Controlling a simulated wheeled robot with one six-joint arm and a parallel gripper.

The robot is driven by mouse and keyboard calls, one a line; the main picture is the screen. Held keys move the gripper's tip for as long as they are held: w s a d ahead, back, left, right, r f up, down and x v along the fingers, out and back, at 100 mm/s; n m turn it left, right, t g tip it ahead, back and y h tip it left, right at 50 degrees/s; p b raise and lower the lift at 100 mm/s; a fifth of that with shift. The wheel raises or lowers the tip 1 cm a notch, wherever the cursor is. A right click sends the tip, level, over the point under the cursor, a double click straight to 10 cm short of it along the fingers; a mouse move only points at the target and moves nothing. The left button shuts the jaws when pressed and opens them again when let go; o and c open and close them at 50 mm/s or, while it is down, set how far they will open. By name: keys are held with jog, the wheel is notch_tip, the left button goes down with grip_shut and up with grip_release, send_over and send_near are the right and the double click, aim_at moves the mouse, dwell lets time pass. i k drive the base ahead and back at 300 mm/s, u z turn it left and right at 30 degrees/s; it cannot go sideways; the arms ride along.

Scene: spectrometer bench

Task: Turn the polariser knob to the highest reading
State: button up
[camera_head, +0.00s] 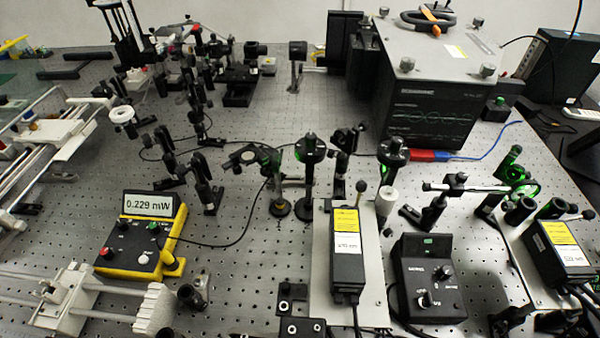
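A yellow and black power meter (143,236) stands at the left front of the bench. Its display (148,204) reads 0.229 mW. Several black optical mounts on posts stand across the middle. One dark round-topped mount (310,148) and another (392,152) show green light. Another mount (250,157) stands to their left. I cannot tell which mount carries the polariser knob. My gripper is not in view.
A laser module with a yellow label (346,250) and a black control box with knobs (428,280) stand in front. A second labelled module (566,250) is at right. A large black instrument (430,95) stands behind. Pale rails (75,290) occupy the left front.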

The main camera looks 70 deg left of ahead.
aim_at(310, 138)
jog(key=k, duration=0.85)
jog(key=z, duration=1)
jog(key=i, duration=0.95)
jog(key=u, duration=3.35)
jog(key=i, duration=0.5)
jog(key=z, duration=0.1)
